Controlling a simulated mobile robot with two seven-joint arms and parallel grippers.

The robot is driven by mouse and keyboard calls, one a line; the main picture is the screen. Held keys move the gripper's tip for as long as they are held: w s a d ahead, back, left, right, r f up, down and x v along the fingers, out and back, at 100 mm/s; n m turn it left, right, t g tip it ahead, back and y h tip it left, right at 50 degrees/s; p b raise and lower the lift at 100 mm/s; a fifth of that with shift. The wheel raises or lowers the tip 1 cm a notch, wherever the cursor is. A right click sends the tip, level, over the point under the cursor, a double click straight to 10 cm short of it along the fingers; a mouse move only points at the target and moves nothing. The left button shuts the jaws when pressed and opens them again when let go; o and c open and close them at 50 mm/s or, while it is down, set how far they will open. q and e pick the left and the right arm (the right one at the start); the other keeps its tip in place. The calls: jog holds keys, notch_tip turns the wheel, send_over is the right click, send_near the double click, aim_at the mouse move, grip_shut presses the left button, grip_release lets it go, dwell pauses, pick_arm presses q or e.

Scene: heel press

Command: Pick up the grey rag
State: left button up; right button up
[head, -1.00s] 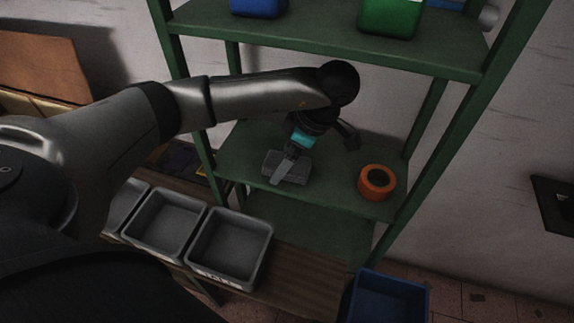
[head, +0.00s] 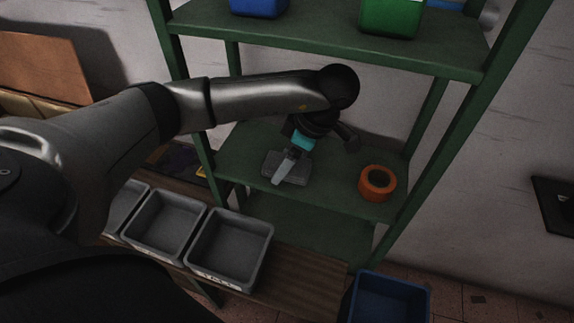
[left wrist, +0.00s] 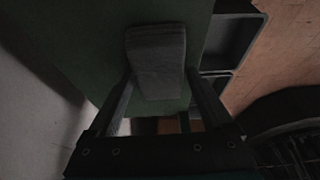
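The grey rag (head: 299,171) lies as a flat, folded piece on the middle green shelf, left of the orange roll. My left gripper (head: 283,173) points down over it, and one pale finger covers part of it. In the left wrist view the rag (left wrist: 157,58) lies between the two fingertips of my left gripper (left wrist: 159,76). The fingers are wide apart, one on either side of the rag. Whether they touch its edges I cannot tell. My right gripper is not in view.
An orange roll (head: 377,183) stands on the same shelf (head: 335,171) to the right. Green posts and an upper shelf (head: 330,45) with blue and green containers frame the space. Grey bins (head: 262,262) sit on a wooden surface below, and a blue bin (head: 352,310) on the floor.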

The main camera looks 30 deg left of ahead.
pick_arm(q)
jog(key=c, duration=1.2)
jog(key=shift+o, duration=0.2)
jog(key=shift+r, duration=0.2)
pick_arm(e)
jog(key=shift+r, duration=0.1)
pick_arm(q)
jog(key=shift+r, duration=0.2)
jog(key=shift+r+p, duration=0.2)
jog(key=shift+p, duration=0.15)
jog(key=shift+s+d+r+p, duration=0.1)
jog(key=shift+s+r+p, duration=0.3)
jog(key=shift+r, duration=0.15)
jog(key=s+d+p, duration=0.3)
jog(key=s+d, duration=0.1)
jog(key=s, duration=1.2)
jog(key=shift+s+f+p, duration=0.15)
jog(key=shift+s+p, duration=0.25)
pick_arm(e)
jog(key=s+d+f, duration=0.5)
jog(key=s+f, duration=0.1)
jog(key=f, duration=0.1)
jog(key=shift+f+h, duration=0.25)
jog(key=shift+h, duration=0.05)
